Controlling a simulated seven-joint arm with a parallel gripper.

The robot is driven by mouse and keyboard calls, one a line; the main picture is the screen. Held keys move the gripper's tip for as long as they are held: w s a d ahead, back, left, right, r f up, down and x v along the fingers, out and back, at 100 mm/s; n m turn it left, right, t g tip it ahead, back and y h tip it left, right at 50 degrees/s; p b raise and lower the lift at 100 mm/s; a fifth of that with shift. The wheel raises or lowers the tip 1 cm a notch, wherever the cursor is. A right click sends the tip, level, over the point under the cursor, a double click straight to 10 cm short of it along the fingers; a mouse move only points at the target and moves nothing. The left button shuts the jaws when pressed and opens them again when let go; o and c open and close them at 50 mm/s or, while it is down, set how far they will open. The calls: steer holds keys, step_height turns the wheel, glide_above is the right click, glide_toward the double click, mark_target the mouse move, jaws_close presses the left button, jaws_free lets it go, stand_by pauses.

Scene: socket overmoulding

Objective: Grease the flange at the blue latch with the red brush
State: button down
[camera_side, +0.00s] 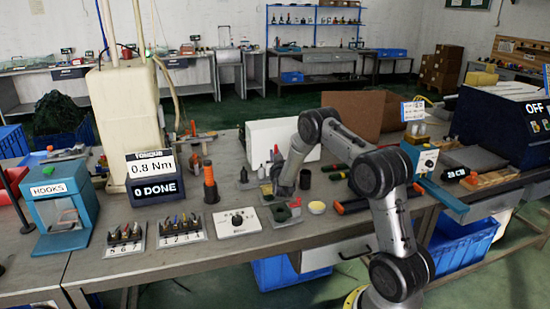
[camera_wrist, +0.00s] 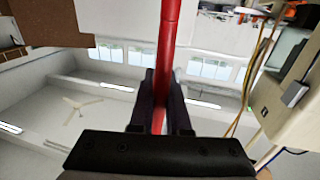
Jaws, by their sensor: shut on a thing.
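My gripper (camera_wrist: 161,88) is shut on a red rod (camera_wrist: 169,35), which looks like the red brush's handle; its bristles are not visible. In the side view the end of my arm (camera_side: 284,186) is low over the bench beside a small fixture plate. A grey plate (camera_side: 285,222) with a dark green and red fixture (camera_side: 283,212) lies just in front of it. A small cup with pale yellow contents (camera_side: 316,207) stands to the right. I cannot make out the flange or the blue latch for certain.
An orange-and-black tool (camera_side: 352,206) lies to the right. A white box (camera_side: 285,140) stands behind my arm.

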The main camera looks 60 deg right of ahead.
steer(key=shift+w+d+f, duration=0.5)
steer(key=shift+w+d, duration=0.3)
steer(key=shift+w+d+f, duration=0.5)
steer(key=shift+w+d, duration=0.25)
steer(key=shift+f, duration=0.55)
stand_by(0.3)
steer(key=shift+w+d, duration=0.3)
steer(key=shift+s, duration=0.1)
